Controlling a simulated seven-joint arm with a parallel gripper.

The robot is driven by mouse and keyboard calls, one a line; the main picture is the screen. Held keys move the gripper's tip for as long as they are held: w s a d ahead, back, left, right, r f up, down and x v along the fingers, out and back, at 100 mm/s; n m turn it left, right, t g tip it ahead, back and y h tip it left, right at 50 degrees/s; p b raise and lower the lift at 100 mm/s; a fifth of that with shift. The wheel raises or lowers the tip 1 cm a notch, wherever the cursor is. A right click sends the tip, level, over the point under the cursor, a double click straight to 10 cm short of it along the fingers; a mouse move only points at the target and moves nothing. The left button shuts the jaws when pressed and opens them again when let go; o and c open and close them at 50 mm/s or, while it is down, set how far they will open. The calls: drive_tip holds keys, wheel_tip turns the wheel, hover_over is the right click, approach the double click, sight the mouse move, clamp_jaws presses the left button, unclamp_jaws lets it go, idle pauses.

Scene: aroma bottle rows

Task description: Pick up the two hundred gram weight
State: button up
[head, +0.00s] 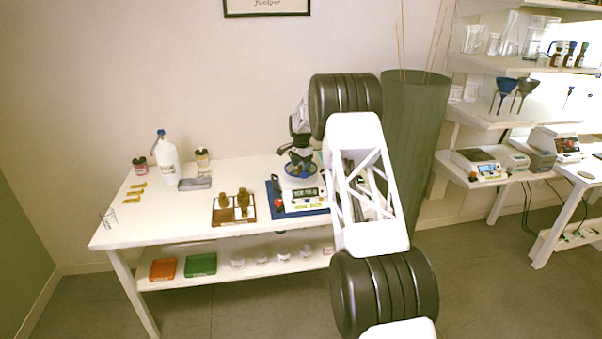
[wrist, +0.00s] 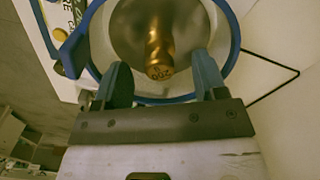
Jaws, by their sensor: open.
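A brass weight (wrist: 159,50) stands out in the wrist view over the round metal pan (wrist: 192,28) of a blue-rimmed balance. Its end carries stamped marks that look like 200, partly hard to read. My gripper (wrist: 160,80) is open, with one finger on either side of the weight's near end. A gap shows on both sides, and the fingers reach over the pan's near rim. In the head view my gripper (head: 299,152) is just above the balance (head: 303,197) and hides the weight there.
A wooden tray (head: 228,218) with brass weights stands left of the balance. A white bottle (head: 166,160), brown jars and a glass beaker (head: 108,217) stand farther left on the white table (head: 165,217). A tall green bin (head: 412,130) is right of the table.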

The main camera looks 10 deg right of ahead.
sight(301, 166)
drive_tip(key=shift+f, duration=1.6)
drive_tip(key=c, duration=1)
drive_tip(key=shift+r, duration=5.05)
